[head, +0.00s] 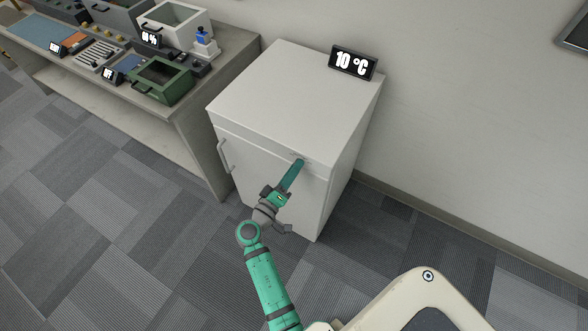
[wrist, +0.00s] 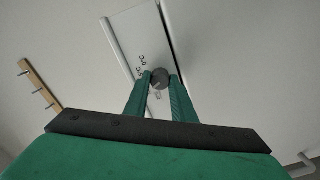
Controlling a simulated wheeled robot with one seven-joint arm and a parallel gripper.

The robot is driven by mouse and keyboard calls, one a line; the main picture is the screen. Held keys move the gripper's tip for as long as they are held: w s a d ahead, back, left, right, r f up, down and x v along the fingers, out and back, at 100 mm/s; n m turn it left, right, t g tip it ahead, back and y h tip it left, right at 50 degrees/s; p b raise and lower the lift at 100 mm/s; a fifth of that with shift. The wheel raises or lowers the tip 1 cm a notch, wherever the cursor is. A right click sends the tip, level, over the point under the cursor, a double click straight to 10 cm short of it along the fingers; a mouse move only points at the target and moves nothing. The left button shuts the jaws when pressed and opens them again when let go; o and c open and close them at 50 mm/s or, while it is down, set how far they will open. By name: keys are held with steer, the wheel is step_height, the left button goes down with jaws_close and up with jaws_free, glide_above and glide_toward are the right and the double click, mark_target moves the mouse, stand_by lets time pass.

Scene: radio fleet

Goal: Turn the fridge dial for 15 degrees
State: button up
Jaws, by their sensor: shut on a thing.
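The white fridge (head: 285,100) stands against the wall, with a display (head: 353,63) on its top reading 10 °C. The fridge dial (wrist: 160,77) is a small dark grey knob on the upper front strip, in the wrist view. My gripper (wrist: 160,82) has its two green fingers on either side of the dial, shut on it. In the head view my gripper (head: 298,164) reaches the fridge's upper front edge at the right, and its fingers hide the dial there. Small dark markings show on the strip beside the dial.
A grey bench (head: 180,110) on the left holds a green box (head: 161,80), a white open box (head: 176,22), a blue-topped bottle (head: 203,38) and small displays. The fridge's door handle (head: 224,156) is left of my arm. Carpeted floor (head: 130,220) is clear in front.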

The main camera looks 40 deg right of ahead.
steer(key=shift+w+n, duration=0.1)
steer(key=shift+n, duration=0.4)
steer(key=shift+a, duration=0.1)
steer(key=o, duration=1.1)
steer(key=shift+c, duration=0.2)
steer(key=v, duration=1)
steer(key=shift+a, duration=0.3)
steer(key=shift+s+f, duration=0.15)
steer(key=shift+s, duration=0.1)
